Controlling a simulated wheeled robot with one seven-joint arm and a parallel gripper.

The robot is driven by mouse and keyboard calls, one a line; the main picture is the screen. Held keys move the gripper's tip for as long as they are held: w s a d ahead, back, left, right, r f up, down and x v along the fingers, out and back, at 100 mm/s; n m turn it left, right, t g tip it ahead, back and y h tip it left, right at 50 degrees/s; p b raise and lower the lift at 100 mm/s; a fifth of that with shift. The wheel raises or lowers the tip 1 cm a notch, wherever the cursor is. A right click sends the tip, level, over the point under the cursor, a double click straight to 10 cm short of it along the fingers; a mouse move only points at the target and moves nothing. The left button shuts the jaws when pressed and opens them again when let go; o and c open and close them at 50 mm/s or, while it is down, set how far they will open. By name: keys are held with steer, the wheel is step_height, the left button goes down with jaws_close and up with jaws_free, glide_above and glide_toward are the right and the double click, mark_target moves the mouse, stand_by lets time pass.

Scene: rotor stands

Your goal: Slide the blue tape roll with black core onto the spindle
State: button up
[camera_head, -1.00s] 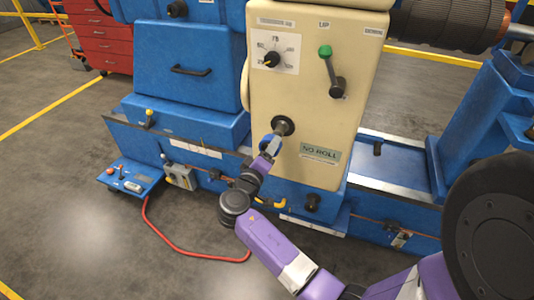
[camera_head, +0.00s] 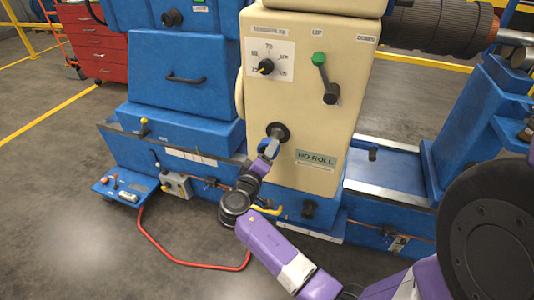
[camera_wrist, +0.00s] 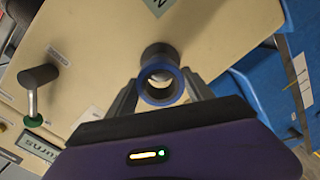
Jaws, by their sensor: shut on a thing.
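The blue tape roll (camera_wrist: 149,95) is held between the two fingers of my gripper (camera_wrist: 161,82), its open end facing the wrist camera. A light shape shows through its bore, and little of the core can be made out. The roll also shows small in the head view (camera_head: 265,147). The dark spindle (camera_head: 277,131) sticks out of the cream panel. In the wrist view the spindle's dark round part (camera_wrist: 160,52) is right behind the roll, nearly in line with it. I cannot tell whether the roll is around the spindle's end.
The cream panel (camera_head: 265,105) carries a dial (camera_head: 266,67), a green-knobbed lever (camera_head: 324,78) and a NO ROLL sign (camera_head: 316,159). A black knob (camera_head: 309,209) is below. A blue machine base (camera_head: 375,222) extends behind. A red hose (camera_head: 178,262) lies on the floor.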

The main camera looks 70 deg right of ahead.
steer(key=shift+w+d+f+b, duration=0.1)
steer(key=shift+d+b, duration=0.4)
steer(key=shift+d, duration=0.45)
steer(key=shift+w+d+f+b, duration=0.1)
steer(key=shift+d+b, duration=0.35)
steer(key=shift+d, duration=0.5)
stand_by(0.8)
steer(key=shift+d, duration=0.35)
steer(key=shift+d+b, duration=0.4)
steer(key=shift+d, duration=0.15)
stand_by(0.3)
steer(key=shift+d+f, duration=0.1)
steer(key=shift+d, duration=0.25)
steer(key=shift+w+d+b, duration=0.1)
steer(key=shift+d+b, duration=0.25)
steer(key=shift+d, duration=0.15)
steer(key=o, duration=1.6)
steer(key=shift+o, duration=0.2)
